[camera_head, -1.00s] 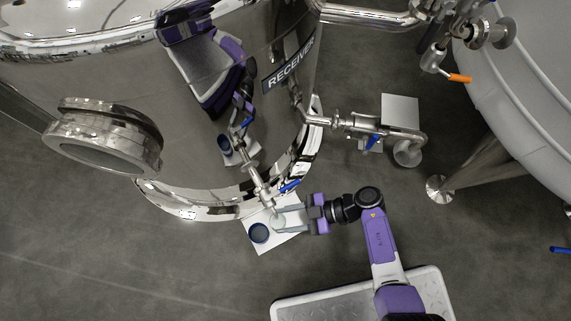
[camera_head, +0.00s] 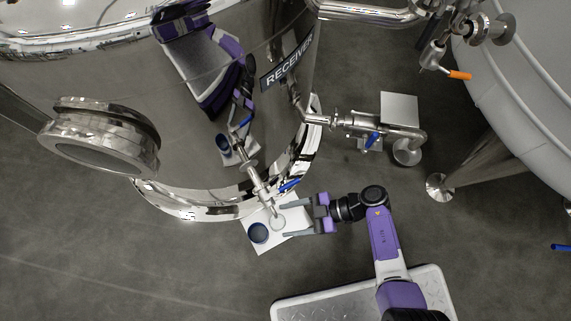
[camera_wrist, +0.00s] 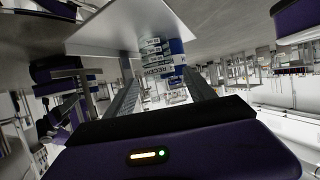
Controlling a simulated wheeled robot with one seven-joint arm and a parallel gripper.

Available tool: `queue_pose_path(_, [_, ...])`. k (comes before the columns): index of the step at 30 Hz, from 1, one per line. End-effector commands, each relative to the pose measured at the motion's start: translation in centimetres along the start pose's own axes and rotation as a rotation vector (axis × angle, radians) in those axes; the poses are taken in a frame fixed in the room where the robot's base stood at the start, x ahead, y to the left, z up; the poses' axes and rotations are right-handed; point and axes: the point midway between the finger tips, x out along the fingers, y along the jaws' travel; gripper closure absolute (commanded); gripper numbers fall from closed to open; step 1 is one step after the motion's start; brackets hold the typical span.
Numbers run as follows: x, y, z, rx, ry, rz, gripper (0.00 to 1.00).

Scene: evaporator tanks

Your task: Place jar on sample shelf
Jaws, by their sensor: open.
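The pale, round-topped jar (camera_head: 277,222) stands on a white square shelf (camera_head: 262,246) under the valve outlet of the receiver tank. A dark blue round lid or cap (camera_head: 258,233) is beside it on the shelf. In the wrist view the labelled jar (camera_wrist: 155,60) shows beyond my fingers, with a blue part next to it, against the shelf (camera_wrist: 110,38). My gripper (camera_head: 286,222) is open, its two fingers apart on either side of the jar's near side. In the wrist view its fingers (camera_wrist: 160,88) frame the jar; contact is not clear.
The polished receiver tank (camera_head: 200,150) rises just behind the shelf. A blue-handled valve (camera_head: 288,186) and its spout hang close above the jar. Another white plate (camera_head: 400,111) and pipework stand at right. The grey floor at lower left is clear.

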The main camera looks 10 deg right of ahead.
Motion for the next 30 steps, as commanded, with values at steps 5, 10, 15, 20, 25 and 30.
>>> queue_pose_path(5, [-3.9, 0.1, -0.6, 0.001, 0.001, 0.003, 0.36])
queue_pose_path(10, [-7.2, 0.1, -0.4, 0.001, 0.000, 0.004, 0.36])
queue_pose_path(15, [-9.3, 0.1, -0.2, 0.000, 0.000, 0.001, 0.36])
queue_pose_path(20, [-10.2, 0.0, -0.1, 0.000, 0.001, 0.001, 0.36])
queue_pose_path(25, [-10.2, 0.0, 0.0, -0.001, 0.001, 0.000, 0.36])
queue_pose_path(30, [-9.2, -0.1, -0.8, -0.053, 0.016, 0.072, 0.36])
